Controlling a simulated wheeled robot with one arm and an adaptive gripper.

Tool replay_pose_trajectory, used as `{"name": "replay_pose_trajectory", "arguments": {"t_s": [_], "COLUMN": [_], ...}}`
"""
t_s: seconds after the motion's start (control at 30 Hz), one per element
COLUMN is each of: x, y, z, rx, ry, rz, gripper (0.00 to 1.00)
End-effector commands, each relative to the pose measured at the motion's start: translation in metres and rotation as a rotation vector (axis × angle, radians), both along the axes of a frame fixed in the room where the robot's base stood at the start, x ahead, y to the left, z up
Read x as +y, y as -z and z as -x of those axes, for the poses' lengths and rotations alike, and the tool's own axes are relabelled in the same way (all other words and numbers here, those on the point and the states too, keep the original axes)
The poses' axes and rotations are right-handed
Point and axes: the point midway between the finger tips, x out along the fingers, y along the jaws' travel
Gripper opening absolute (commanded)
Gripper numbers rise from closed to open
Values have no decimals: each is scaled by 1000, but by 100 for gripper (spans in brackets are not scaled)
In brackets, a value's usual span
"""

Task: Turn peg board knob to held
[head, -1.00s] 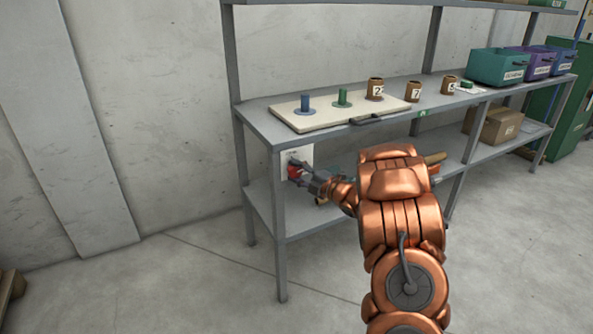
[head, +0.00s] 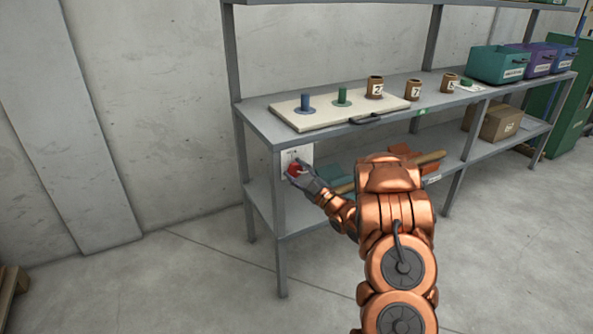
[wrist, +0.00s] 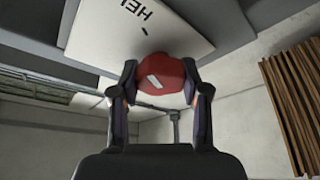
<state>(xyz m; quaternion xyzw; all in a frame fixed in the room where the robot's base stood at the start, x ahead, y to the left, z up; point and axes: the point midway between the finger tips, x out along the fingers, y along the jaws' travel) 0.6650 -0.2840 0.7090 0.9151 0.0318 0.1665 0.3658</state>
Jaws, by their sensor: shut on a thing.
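The peg board knob is a red knob (head: 295,170) on a white plate (head: 305,154) under the left end of the shelf top. My gripper (head: 299,171) reaches it from the lower right in the head view. In the wrist view, the red knob (wrist: 160,78) sits between my two fingers (wrist: 161,85), which touch its sides. A white pointer mark shows on the knob, tilted in the picture. Dark lettering starting "HEL" shows on the plate (wrist: 118,38), upside down and partly cut off. In the head view the fingers hide part of the knob.
A shelf leg (head: 281,230) stands just beside the knob.

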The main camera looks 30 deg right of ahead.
Motion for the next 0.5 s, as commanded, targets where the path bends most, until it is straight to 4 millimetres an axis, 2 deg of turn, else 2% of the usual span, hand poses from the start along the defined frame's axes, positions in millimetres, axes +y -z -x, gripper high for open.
{"name": "replay_pose_trajectory", "arguments": {"t_s": [0.5], "x": [1], "y": [1], "z": [0], "rx": [1], "ry": [-1], "rz": [-32], "gripper": [11]}}
